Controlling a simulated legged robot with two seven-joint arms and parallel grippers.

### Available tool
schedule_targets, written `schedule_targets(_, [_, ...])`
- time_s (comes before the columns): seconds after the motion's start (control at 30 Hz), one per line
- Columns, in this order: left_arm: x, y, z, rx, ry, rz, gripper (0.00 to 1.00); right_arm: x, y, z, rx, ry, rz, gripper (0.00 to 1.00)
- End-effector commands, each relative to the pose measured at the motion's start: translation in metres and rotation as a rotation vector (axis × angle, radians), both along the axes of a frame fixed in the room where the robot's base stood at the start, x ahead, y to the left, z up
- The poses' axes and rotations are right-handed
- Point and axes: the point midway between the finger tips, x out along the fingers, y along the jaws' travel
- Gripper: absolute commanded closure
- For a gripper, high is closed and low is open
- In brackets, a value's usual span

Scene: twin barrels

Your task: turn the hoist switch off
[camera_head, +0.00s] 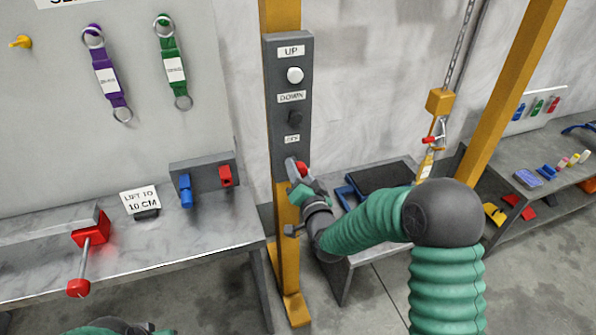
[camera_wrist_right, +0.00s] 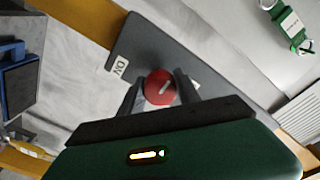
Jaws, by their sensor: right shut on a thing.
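The hoist control panel (camera_head: 287,75) is a tall dark grey box on a yellow post, with labels UP, DOWN and OFF. The hoist switch is a red round knob (camera_head: 302,168) at the panel's lower end, below the OFF label. My right gripper (camera_head: 297,173) is at this knob and partly hides it. In the right wrist view the red knob (camera_wrist_right: 159,87) sits between the two fingers of my right gripper (camera_wrist_right: 159,92), which is shut on it. A white line on the knob slants up to the right. My left gripper is not in view; only a piece of my left arm shows at the bottom.
A white UP button (camera_head: 295,75) and a dark DOWN button (camera_head: 295,116) sit above the knob. A grey bench (camera_head: 200,235) with a red-handled vise (camera_head: 90,235) is on the left. A chain with a yellow hook block (camera_head: 439,101) hangs on the right.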

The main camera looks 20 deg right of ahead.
Motion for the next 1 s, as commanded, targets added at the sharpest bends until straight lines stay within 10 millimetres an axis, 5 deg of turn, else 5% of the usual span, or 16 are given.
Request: schedule_targets(1.0, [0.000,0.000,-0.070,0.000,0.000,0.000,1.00,-0.001,-0.001,-0.005,-0.842,-0.026,-0.001,1.00])
